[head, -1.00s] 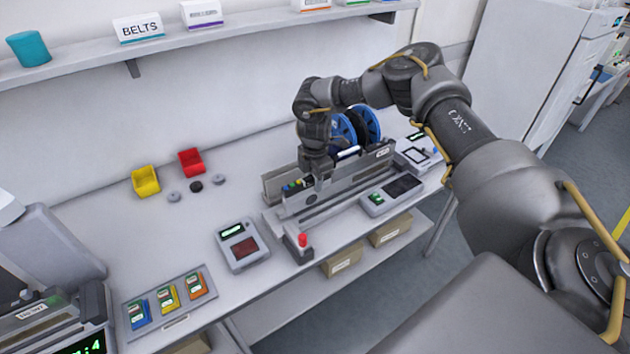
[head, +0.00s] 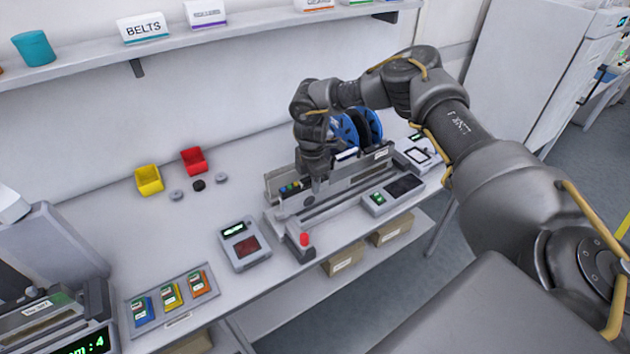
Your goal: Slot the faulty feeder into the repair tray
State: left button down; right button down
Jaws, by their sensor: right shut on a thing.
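My right gripper (head: 317,184) reaches down over the bench from the right, its jaws shut on the feeder. The feeder is a long grey unit with a blue and black reel (head: 368,123) at its far right end. My arm hides part of its body and the exact grip. The feeder lies at or in a long grey slotted fixture (head: 310,213) with a red button at its front left. I cannot tell whether this fixture is the repair tray, or whether the feeder is fully seated. My left gripper is out of view.
On the bench (head: 110,225) are a yellow bin (head: 149,181), a red bin (head: 193,160), small round parts, a grey meter (head: 243,246) and a tray with coloured cards (head: 161,320). A machine with a green display (head: 82,346) is at lower left. Boxes stand below.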

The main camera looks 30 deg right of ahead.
jog(key=shift+a, duration=0.5)
jog(key=c, duration=1.2)
grip_release()
jog(key=shift+o, duration=0.2)
notch_tip(320, 180, up, 11)
jog(key=b, duration=0.3)
jog(key=shift+f, duration=0.15)
